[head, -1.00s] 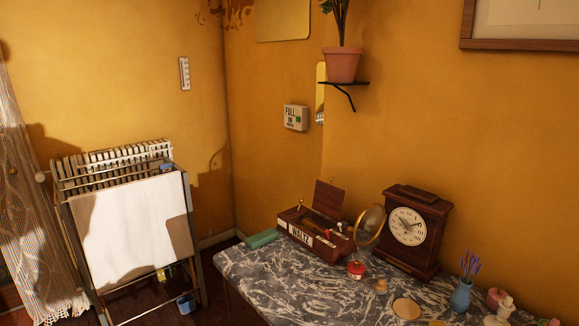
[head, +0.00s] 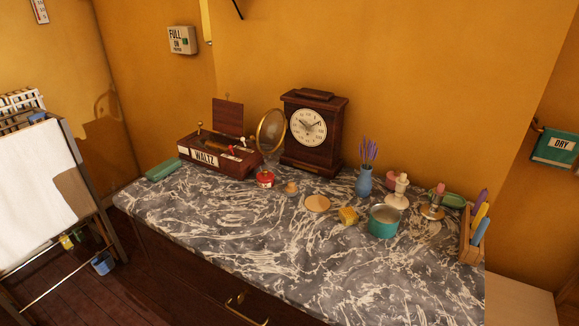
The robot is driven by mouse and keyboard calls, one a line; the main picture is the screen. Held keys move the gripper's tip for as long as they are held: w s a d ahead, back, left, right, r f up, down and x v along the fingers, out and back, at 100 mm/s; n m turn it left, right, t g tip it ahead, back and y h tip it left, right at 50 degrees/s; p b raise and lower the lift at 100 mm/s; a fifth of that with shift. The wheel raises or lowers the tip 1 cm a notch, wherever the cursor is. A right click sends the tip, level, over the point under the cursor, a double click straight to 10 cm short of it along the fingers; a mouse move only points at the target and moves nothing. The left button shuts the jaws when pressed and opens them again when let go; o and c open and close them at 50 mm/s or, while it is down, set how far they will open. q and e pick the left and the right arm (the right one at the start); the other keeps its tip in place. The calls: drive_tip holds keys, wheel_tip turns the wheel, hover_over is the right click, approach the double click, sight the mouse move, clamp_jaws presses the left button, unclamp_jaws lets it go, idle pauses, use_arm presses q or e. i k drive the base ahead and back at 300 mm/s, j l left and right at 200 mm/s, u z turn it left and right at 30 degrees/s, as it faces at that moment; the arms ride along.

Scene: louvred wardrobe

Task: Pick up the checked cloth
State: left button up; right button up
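No checked cloth can be made out in the head view. A plain white cloth (head: 38,190) hangs over the drying rack (head: 92,190) at the left edge; it shows no checks. A folded green item (head: 163,169) lies at the left back corner of the marble-topped chest (head: 240,240), too small to tell whether it is cloth. Neither of my grippers shows in the view.
On the chest stand a box marked WALTZ (head: 215,155), a wooden clock (head: 313,132), a round mirror (head: 271,132), a blue vase (head: 364,181), a teal pot (head: 383,221) and a pen holder (head: 471,240). The chest's front left top is bare.

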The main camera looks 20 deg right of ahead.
sight(349, 216)
drive_tip(key=z, duration=0.5)
drive_tip(key=j+z, duration=0.15)
drive_tip(key=z, duration=0.35)
drive_tip(key=j+z, duration=0.15)
drive_tip(key=z, duration=0.3)
drive_tip(key=i, duration=0.05)
